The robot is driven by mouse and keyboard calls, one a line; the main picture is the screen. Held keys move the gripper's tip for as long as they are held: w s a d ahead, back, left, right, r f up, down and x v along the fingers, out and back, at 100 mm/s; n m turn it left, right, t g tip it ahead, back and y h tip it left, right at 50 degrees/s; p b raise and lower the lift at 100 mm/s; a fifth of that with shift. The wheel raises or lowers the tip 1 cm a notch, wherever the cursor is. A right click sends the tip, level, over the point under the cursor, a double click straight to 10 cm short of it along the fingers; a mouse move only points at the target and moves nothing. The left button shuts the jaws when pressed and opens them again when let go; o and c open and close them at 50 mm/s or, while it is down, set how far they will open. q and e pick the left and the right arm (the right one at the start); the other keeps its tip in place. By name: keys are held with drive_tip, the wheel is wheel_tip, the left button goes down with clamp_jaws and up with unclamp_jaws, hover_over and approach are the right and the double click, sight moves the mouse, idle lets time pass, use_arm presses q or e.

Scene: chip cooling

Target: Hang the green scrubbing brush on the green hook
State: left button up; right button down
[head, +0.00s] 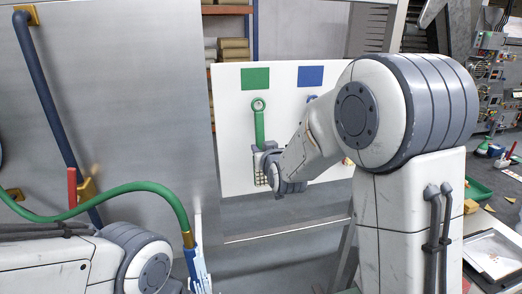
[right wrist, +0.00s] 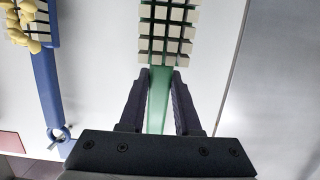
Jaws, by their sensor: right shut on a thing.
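The green scrubbing brush (head: 259,125) is upright in front of the white board, its ring end up under the green square (head: 255,78) and its bristle head (head: 259,168) down. The ring is at the green hook (head: 258,104); I cannot tell whether it is around the hook or just in front of it. My right gripper (head: 268,160) is shut on the brush handle close to the bristle head. In the right wrist view the fingers (right wrist: 160,88) close on the green handle (right wrist: 159,110), with pale bristle blocks (right wrist: 168,35) beyond. My left gripper is not in view.
A blue brush (right wrist: 46,85) hangs beside it on the white board (head: 234,150), under the blue square (head: 311,76), partly behind my right arm. A grey panel (head: 120,90) stands at left. A green hose (head: 120,190) arches above my left arm.

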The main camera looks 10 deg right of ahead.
idle(0.4)
drive_tip(key=c, duration=0.5)
unclamp_jaws()
drive_tip(key=b+v, duration=0.3)
drive_tip(key=v, duration=0.6)
drive_tip(key=s+a+f+n+g+y, duration=0.4)
drive_tip(key=s+a+f+g, duration=0.4)
drive_tip(key=s+a+f, duration=0.6)
drive_tip(key=s+f+n+g+h, duration=0.1)
drive_tip(key=s+g, duration=0.1)
drive_tip(key=s, duration=0.4)
drive_tip(key=s+d+f+n+g+h, duration=0.1)
drive_tip(key=s+g, duration=0.2)
drive_tip(key=s, duration=0.3)
drive_tip(key=s+d+f+n+g+h+b, duration=0.1)
drive_tip(key=s+g, duration=0.1)
drive_tip(key=s, duration=0.4)
drive_tip(key=shift+s, duration=0.2)
